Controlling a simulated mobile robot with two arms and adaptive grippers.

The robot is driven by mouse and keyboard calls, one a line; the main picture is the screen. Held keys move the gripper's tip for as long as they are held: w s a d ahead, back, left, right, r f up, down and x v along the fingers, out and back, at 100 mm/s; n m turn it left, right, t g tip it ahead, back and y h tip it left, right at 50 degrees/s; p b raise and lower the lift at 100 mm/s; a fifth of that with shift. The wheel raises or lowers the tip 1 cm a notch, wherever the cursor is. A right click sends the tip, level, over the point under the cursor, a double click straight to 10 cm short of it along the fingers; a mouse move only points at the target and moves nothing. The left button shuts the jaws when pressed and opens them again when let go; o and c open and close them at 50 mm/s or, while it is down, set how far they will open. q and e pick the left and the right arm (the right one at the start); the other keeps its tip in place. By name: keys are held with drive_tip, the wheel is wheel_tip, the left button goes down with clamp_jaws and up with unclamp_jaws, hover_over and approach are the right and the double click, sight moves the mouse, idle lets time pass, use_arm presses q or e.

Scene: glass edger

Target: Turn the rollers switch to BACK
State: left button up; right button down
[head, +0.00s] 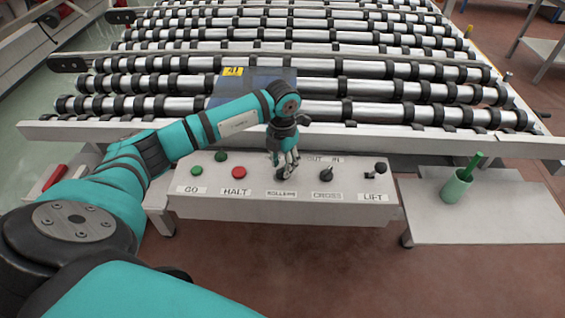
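The rollers switch (281,175) is a dark knob on the pale control panel (290,210), above the label "ROLLERS". My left gripper (284,165) points down right at this knob, and its fingers hide most of it. The fingers and knob are too small and dark to tell whether the gripper is open or shut on the knob. The knob's direction and any BACK marking cannot be made out. My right gripper is not in view.
The panel also holds the green GO button (196,171), red HALT button (238,173), CROSS switch (326,173) and LIFT switch (376,170). The roller bed (370,89) lies behind. A green cup (457,188) stands on the right side table (500,215).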

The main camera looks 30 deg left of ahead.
use_arm(q)
drive_tip(key=shift+f, duration=0.6)
clamp_jaws()
